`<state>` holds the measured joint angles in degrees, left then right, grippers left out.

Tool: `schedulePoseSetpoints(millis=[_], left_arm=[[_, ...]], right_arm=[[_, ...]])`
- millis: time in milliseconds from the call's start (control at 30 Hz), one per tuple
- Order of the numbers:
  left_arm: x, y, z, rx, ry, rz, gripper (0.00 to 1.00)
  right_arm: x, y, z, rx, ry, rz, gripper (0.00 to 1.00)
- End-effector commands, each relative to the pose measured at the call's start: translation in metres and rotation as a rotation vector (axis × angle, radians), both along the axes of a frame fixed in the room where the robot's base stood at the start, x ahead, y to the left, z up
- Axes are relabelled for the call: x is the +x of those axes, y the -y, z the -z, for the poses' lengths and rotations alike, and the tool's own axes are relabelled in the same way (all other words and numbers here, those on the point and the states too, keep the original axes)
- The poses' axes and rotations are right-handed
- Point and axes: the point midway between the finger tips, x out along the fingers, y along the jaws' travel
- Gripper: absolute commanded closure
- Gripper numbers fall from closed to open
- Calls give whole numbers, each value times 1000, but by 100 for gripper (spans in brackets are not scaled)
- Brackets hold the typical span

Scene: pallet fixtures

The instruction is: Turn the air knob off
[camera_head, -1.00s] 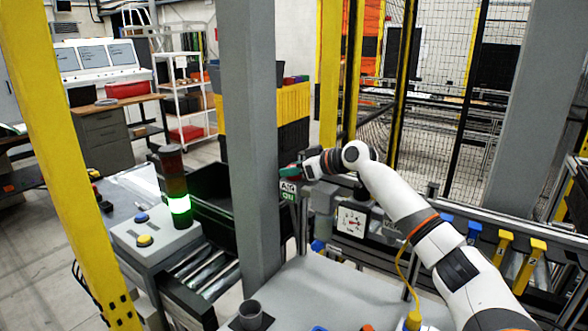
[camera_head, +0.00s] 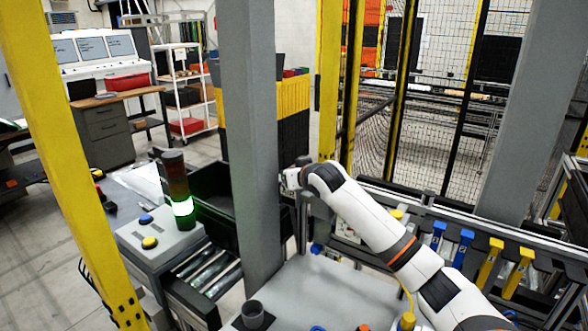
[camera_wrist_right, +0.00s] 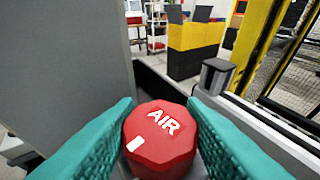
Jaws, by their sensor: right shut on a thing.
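The red air knob (camera_wrist_right: 162,140) shows in the right wrist view, with the white word AIR on its face and a white mark near its lower left edge. My right gripper (camera_wrist_right: 160,135) has its two teal fingers on either side of the knob and is shut on it. In the head view my right arm reaches up to the grey post, and the wrist (camera_head: 298,178) hides the knob and the fingers. My left gripper is in neither view.
A grey post (camera_head: 250,130) stands directly left of my right wrist. A box with blue and yellow buttons and a lit stack light (camera_head: 180,195) stands further left. A roller conveyor (camera_head: 205,272) lies below. Yellow and blue levers (camera_head: 490,260) line the rail at right.

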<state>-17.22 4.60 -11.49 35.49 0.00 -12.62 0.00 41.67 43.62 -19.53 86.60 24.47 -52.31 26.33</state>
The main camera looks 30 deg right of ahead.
Motion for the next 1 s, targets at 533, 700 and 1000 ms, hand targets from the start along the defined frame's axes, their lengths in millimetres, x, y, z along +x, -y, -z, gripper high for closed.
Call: schedulePoseSetpoints(millis=[533,700,1000], left_arm=[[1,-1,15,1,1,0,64],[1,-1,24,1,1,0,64],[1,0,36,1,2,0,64]], right_arm=[[2,-2,2,9,0,514,86],[1,-2,2,7,0,654,86],[1,-1,1,2,0,819,86]])
